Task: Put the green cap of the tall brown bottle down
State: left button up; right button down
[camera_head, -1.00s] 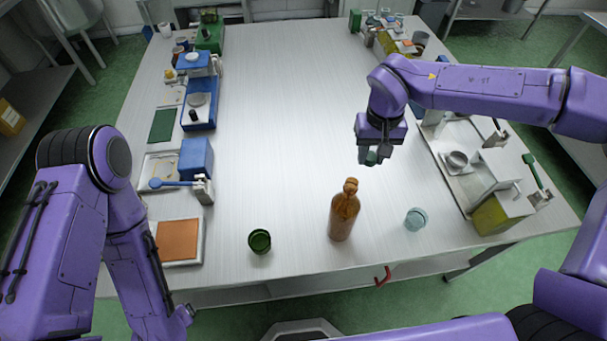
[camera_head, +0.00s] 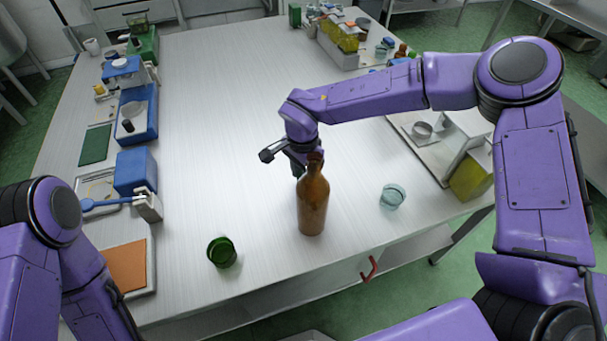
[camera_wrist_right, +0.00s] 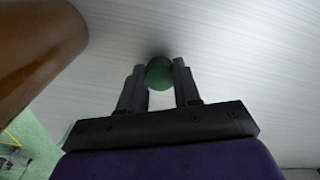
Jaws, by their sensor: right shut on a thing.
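The tall brown bottle (camera_head: 313,205) stands upright near the front edge of the table (camera_head: 250,110). Its brown side also fills the upper left corner of the right wrist view (camera_wrist_right: 35,45). My right gripper (camera_head: 298,168) is just behind the bottle and partly hidden by its neck. In the right wrist view, its fingers are shut on the green cap (camera_wrist_right: 159,73), low over the pale table top. A dark shadow lies beside the cap; I cannot tell whether it touches the table. My left arm shows at the lower left, but its gripper is out of view.
A green cup (camera_head: 222,253) stands left of the bottle and a clear glass (camera_head: 392,197) to its right. Blue devices (camera_head: 137,115) and an orange mat (camera_head: 126,265) line the left side. The table middle behind the gripper is clear.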

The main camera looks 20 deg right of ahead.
jog(key=shift+f, duration=0.55)
jog(key=c, duration=0.8)
grip_release()
jog(key=shift+f, duration=0.15)
notch_tip(320, 180, up, 12)
jog(key=shift+r, duration=0.2)
jog(key=shift+d, duration=0.1)
